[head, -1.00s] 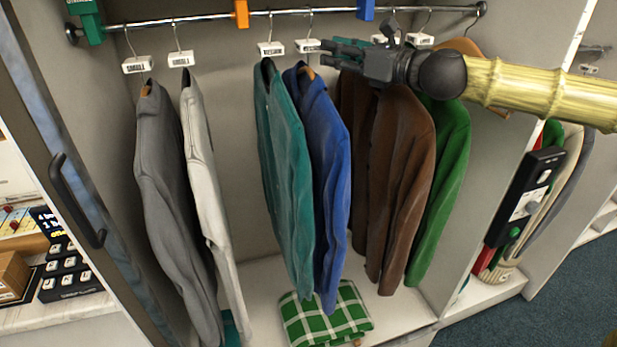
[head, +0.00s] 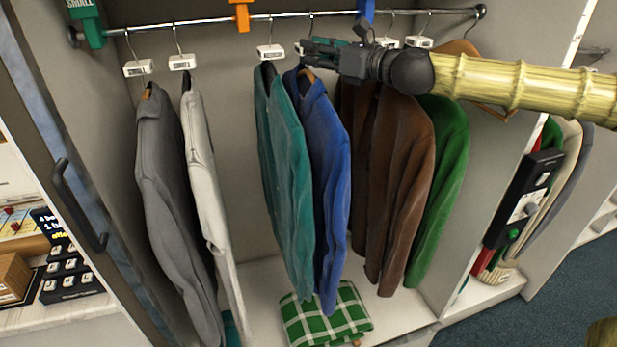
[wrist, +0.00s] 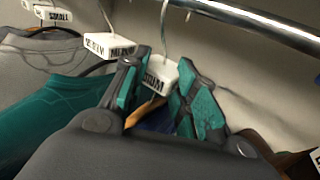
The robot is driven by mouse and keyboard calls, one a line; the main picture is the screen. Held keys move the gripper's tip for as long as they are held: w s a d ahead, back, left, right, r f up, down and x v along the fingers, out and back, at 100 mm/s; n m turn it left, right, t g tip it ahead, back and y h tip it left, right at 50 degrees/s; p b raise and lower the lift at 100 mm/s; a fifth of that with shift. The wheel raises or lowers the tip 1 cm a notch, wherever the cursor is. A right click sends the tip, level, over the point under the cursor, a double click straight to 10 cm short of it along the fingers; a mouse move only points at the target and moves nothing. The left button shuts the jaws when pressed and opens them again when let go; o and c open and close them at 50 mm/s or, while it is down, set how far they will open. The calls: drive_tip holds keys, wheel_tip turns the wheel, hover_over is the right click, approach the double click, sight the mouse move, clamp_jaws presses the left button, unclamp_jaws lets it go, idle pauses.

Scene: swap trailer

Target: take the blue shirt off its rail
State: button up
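The blue shirt (head: 328,165) hangs on a wooden hanger from the metal rail (head: 205,20), between a teal shirt and a brown one. My gripper (head: 304,48) reaches in from the right, at the height of the blue shirt's size tag, and partly covers it. In the wrist view my gripper (wrist: 166,82) is open, with one teal-padded finger on each side of the white MEDIUM tag (wrist: 159,75) and hanger neck. A little of the blue shirt (wrist: 160,121) shows below. Whether a finger touches the tag cannot be told.
The teal shirt (head: 281,165) hangs close on the left, brown (head: 401,170) and green (head: 446,165) ones on the right. Grey (head: 170,190) and white (head: 203,170) garments hang further left. A green checked cloth (head: 325,318) lies below. A gap separates white and teal.

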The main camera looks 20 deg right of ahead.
drive_tip(key=shift+x, duration=1.15)
drive_tip(key=shift+d, duration=0.1)
clamp_jaws()
